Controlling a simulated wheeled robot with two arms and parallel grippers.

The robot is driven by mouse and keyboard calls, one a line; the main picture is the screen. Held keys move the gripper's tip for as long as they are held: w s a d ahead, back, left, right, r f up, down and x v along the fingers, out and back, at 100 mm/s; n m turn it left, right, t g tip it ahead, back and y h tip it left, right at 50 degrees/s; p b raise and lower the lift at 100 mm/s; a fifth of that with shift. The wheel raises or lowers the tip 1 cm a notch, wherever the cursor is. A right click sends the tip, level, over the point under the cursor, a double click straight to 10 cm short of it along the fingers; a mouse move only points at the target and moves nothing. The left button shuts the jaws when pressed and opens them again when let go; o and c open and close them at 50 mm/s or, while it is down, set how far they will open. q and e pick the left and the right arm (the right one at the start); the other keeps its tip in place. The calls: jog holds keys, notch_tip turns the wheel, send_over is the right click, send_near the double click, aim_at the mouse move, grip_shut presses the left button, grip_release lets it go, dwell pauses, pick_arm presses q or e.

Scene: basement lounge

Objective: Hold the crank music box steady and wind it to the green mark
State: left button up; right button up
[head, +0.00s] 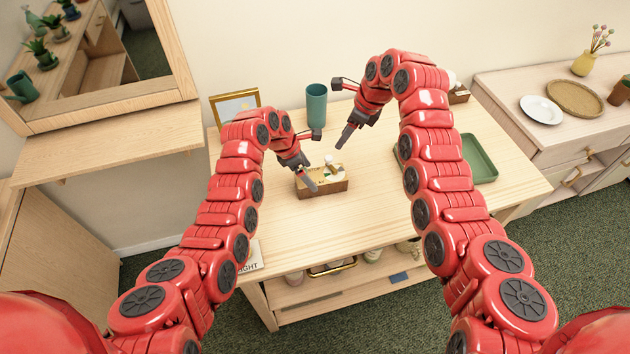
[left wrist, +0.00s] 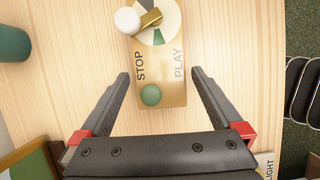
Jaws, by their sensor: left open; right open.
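The crank music box (head: 335,188) is a small wooden box on the table. In the left wrist view its top (left wrist: 173,88) shows STOP and PLAY lettering, a green round button (left wrist: 151,95) and a pale dial with a green wedge (left wrist: 158,37). A brass crank arm (left wrist: 151,18) with a white knob (left wrist: 127,21) lies over the dial, the knob on its left side. My left gripper (head: 310,184) is open over the box's button end, its fingers (left wrist: 161,74) either side of the box. My right gripper (head: 346,136) is open and empty, above and behind the box.
A green cup (head: 316,104) and a gold picture frame (head: 235,103) stand behind the box. A green tray (head: 482,158) lies to the right, partly behind my right arm. The tabletop (head: 270,225) in front of the box is clear.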

pick_arm(q)
jog(key=shift+x, duration=2.7)
